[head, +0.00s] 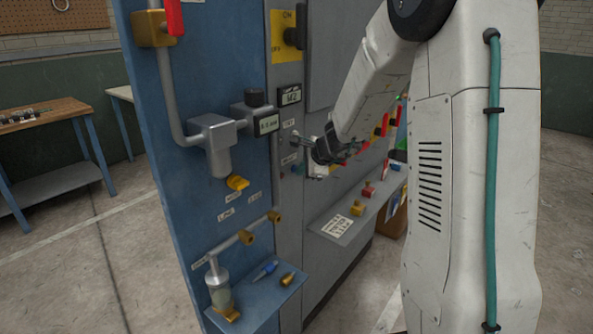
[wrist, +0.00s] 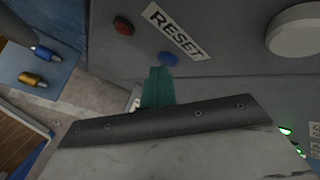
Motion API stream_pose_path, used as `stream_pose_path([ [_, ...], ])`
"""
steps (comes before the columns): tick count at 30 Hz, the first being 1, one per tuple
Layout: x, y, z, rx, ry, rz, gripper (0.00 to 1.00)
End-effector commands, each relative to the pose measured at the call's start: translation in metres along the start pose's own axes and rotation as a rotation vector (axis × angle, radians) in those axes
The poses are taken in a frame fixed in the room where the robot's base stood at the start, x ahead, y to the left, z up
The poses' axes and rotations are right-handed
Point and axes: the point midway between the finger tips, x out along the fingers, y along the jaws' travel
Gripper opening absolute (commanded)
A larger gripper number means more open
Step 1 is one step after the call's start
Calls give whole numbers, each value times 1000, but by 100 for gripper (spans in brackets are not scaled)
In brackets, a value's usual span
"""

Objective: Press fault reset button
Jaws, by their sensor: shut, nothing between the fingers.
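In the wrist view a grey panel face carries a white label reading RESET (wrist: 174,31). A small blue button (wrist: 169,59) sits just beside the label, and a red button (wrist: 123,27) is to its upper left. My gripper (wrist: 157,85) is shut and empty, its teal tip pointing at the panel just below the blue button in the picture. Whether the tip touches the button cannot be told. In the head view my gripper (head: 322,150) is close to the grey cabinet front; I cannot make out the blue button there.
A large pale round knob (wrist: 296,30) is at the wrist view's upper right. In the head view a blue panel (head: 165,120) with pipes and valves stands left of the cabinet. A low shelf (head: 338,222) with coloured parts juts out below my gripper. A workbench (head: 45,112) stands far left.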

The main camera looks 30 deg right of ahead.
Motion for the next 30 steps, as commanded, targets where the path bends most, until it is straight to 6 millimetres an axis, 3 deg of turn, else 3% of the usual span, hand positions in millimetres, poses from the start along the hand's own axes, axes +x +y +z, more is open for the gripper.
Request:
stream_pose_path([
  [23, -14, 9, -10, 0, 0, -1, 0],
  [30, -27, 19, -20, 1, 2, -1, 0],
])
